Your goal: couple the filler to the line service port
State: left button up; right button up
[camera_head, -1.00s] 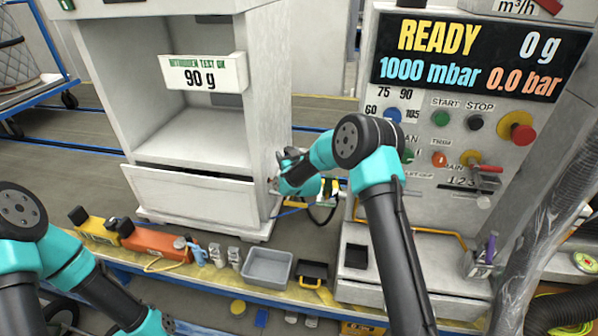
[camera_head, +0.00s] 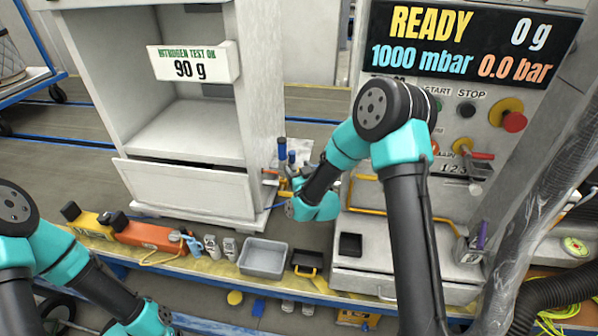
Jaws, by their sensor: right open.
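The white cabinet (camera_head: 190,190), an open-fronted unit, stands left of centre. A small copper-coloured stub (camera_head: 269,173) sticks out at its lower right side. Beside it are blue-handled fittings (camera_head: 282,150); I cannot tell which is the filler and which the line service port. My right gripper (camera_head: 289,187) is open, just right of the cabinet's lower corner and close to these fittings. My own wrist partly hides it, and I cannot tell whether it touches them. My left gripper (camera_head: 163,318) is low at the bottom edge, away from the fittings; its jaws are too small to read.
The charging machine (camera_head: 470,140) at right shows READY, 0 g, 1000 mbar and 0.0 bar. Along the front ledge are an orange tool (camera_head: 150,236), a grey tray (camera_head: 264,258) and a black tray (camera_head: 307,262). A clear hose (camera_head: 545,190) hangs at far right.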

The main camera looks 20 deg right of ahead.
jog(key=shift+s, duration=0.5)
dwell(0.5)
